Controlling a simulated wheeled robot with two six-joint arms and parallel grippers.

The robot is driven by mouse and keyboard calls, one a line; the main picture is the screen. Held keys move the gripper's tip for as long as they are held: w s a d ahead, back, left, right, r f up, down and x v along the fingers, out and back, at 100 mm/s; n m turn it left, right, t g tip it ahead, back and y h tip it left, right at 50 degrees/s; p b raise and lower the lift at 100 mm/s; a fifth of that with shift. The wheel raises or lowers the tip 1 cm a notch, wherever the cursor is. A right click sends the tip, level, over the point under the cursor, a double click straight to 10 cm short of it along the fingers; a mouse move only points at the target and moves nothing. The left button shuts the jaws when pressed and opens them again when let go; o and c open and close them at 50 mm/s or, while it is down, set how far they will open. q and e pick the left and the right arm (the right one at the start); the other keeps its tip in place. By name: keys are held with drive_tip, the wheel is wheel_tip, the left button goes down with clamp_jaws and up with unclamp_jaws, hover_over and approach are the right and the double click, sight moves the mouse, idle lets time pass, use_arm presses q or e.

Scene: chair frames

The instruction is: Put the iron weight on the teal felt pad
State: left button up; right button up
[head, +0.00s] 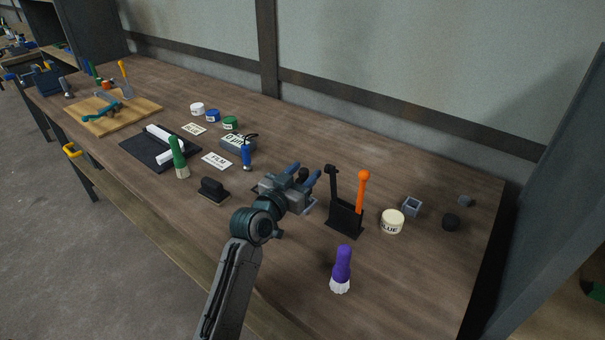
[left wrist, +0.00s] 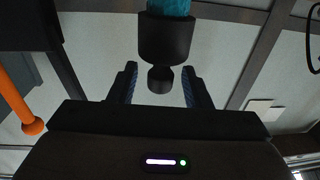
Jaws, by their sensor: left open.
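The iron weight (left wrist: 166,38) is a black cylinder with a small round knob. In the left wrist view it shows upside down, its knob between my fingertips with gaps on both sides. A dark bit of it shows between the fingers in the head view (head: 303,173). A textured teal patch, seemingly the teal felt pad (left wrist: 169,7), shows right at the weight's base, cut off by the frame edge; I cannot tell the full contact. The pad is hidden in the head view. My left gripper (head: 304,174) is open around the knob. My right gripper is out of view.
A black holder with an orange-handled tool (head: 362,190) stands close right of my left gripper. A glue tub (head: 392,221) and purple brush (head: 342,268) are further right and nearer. The front-right tabletop is mostly clear.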

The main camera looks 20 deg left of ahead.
use_arm(q)
drive_tip(key=shift+d+f, duration=0.1)
drive_tip(key=shift+f, duration=0.7)
drive_tip(key=shift+r, duration=0.1)
drive_tip(key=shift+r+p, duration=0.4)
drive_tip(key=shift+p, duration=0.15)
drive_tip(key=b+v, duration=0.1)
drive_tip(key=v, duration=1.1)
drive_tip(key=shift+r+b, duration=0.3)
drive_tip(key=shift+r, duration=0.15)
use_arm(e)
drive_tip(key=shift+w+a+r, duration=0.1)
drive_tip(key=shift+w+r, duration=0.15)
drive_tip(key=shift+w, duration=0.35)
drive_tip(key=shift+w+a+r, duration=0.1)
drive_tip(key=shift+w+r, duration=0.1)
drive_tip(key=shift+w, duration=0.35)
use_arm(q)
drive_tip(key=shift+f, duration=0.1)
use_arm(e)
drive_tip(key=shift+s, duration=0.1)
